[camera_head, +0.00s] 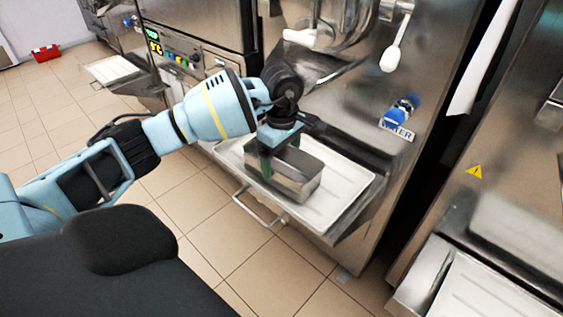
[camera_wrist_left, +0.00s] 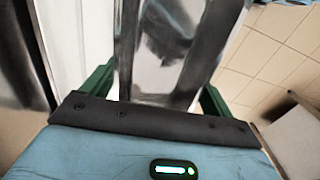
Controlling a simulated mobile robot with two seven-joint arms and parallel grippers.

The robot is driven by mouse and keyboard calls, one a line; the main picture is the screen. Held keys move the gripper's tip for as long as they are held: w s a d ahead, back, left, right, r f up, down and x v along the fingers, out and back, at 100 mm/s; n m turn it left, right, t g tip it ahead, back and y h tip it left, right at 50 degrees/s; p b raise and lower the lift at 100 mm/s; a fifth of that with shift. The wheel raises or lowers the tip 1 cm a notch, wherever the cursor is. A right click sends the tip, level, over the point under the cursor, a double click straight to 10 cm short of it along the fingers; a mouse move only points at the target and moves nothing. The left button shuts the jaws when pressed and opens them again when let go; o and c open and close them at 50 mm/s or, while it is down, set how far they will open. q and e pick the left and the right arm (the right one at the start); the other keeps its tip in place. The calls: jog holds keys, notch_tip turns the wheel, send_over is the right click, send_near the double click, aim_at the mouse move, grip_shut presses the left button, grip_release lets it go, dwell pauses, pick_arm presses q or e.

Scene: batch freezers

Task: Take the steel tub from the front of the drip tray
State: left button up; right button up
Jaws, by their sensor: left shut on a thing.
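The steel tub (camera_head: 300,184) is a rectangular metal pan on the white drip tray (camera_head: 338,199) that juts out from the middle freezer. My left gripper (camera_head: 275,160) reaches down over the tub's left part and is shut on it. In the left wrist view the tub (camera_wrist_left: 172,84) fills the space between the green fingers of my left gripper (camera_wrist_left: 158,90). I cannot tell whether the tub touches the tray or is slightly lifted. My right gripper is not in either view.
The freezer front (camera_head: 335,115) rises behind the tray, with white-knobbed levers above and a blue water valve (camera_head: 402,107) at right. A handle bar (camera_head: 258,207) sticks out below the tray. Another freezer (camera_head: 500,190) stands close at right. Tiled floor lies open at left.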

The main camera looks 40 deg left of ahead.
pick_arm(q)
jog(key=shift+r, duration=0.9)
jog(key=s+a+r, duration=0.1)
jog(key=s, duration=1.5)
jog(key=shift+a+r+b, duration=0.15)
jog(key=shift+a+b, duration=0.25)
